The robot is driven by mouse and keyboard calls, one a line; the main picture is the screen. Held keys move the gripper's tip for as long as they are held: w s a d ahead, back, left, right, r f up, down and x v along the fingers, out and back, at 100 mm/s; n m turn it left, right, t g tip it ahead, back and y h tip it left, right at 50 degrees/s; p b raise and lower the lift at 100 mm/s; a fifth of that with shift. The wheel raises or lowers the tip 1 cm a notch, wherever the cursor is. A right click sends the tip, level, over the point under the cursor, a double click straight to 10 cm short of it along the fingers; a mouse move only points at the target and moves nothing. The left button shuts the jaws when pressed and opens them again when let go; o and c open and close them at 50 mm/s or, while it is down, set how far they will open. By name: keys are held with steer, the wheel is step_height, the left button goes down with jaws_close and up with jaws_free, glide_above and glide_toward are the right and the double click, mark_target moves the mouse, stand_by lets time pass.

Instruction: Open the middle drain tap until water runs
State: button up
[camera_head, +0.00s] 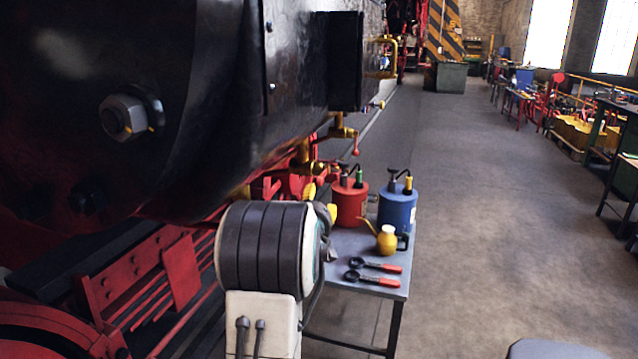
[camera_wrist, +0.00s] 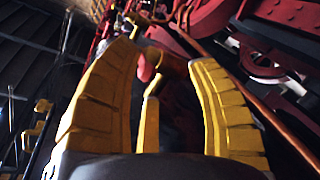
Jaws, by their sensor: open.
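Brass drain taps hang under the black cylinder in the head view: a nearer one (camera_head: 303,165), one farther back (camera_head: 342,132) with a red-ended lever, and a small brass fitting (camera_head: 376,105) beyond. I cannot tell for certain which is the middle tap. My gripper (camera_head: 321,199) has its yellow fingers apart, just below and in front of the nearer tap. In the wrist view, my gripper (camera_wrist: 165,57) is open around a brass-coloured tap (camera_wrist: 168,64) with a bar (camera_wrist: 150,115) hanging between the fingers. No contact is clear. No running water shows.
A grey table (camera_head: 345,300) right of my arm holds a red can (camera_head: 350,205), a blue can (camera_head: 397,208), a yellow oil can (camera_head: 386,238) and red-handled tools (camera_head: 375,279). Red locomotive frame parts (camera_head: 150,280) lie left. The aisle floor (camera_head: 480,210) is clear.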

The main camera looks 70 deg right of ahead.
mark_target(317, 183)
step_height(317, 183, up, 2)
steer(key=shift+r+n+h, duration=0.15)
steer(key=shift+n+h, duration=0.35)
steer(key=shift+d+r+n, duration=0.1)
steer(key=shift+r+n, duration=0.2)
steer(key=shift+n, duration=0.1)
steer(key=shift+p+x, duration=0.9)
steer(key=shift+x, duration=2.7)
steer(key=shift+w+r, duration=0.1)
steer(key=shift+c, duration=0.2)
jaws_close()
